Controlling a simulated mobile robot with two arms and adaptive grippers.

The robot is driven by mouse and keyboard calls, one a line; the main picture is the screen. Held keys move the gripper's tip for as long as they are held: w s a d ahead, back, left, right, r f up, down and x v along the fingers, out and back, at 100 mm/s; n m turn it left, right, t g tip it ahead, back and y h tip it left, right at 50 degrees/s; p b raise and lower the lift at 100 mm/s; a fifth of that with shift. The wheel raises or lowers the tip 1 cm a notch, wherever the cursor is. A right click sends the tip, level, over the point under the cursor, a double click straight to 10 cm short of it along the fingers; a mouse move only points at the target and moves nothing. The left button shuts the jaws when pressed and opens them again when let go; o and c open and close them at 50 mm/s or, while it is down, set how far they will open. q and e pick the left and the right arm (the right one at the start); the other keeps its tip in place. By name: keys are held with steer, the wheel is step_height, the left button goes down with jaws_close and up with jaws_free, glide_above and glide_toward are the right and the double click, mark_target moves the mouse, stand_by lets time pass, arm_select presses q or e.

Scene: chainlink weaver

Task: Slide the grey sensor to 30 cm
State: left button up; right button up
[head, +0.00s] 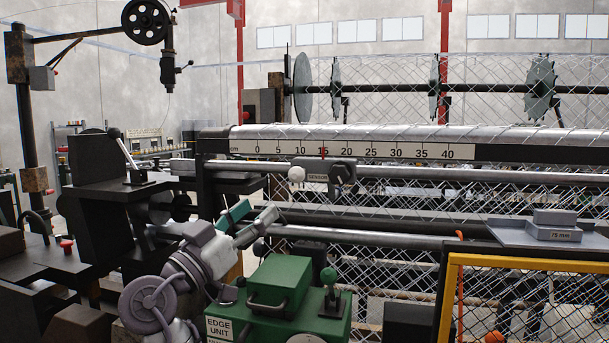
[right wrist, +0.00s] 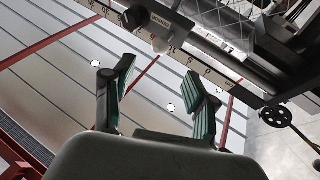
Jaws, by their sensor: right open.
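The grey sensor (head: 318,167) sits on the rail under the ruler scale (head: 350,151) in the head view. Its red pointer (head: 323,152) stands at about 15. My left gripper is not in view.
A green edge unit (head: 275,295) with a lever stands below the rail. A yellow-framed mesh guard (head: 450,290) and a grey tray (head: 550,236) are at the right. The rail (head: 450,177) right of the sensor looks clear past the 40 mark.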

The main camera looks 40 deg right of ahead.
mark_target(291, 176)
steer(key=p+x, duration=0.2)
steer(key=x, duration=0.2)
steer(key=p+x, duration=0.2)
steer(key=x, duration=0.1)
steer(key=p+x, duration=0.2)
steer(key=x, duration=0.2)
steer(key=shift+d+r, duration=0.1)
steer(key=shift+r, duration=0.35)
steer(key=shift+w+d+r, duration=0.1)
steer(key=shift+w+d, duration=0.2)
steer(key=shift+d, duration=0.5)
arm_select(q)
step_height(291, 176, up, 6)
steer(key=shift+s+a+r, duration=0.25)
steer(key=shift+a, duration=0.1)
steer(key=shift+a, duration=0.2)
arm_select(e)
jaws_close()
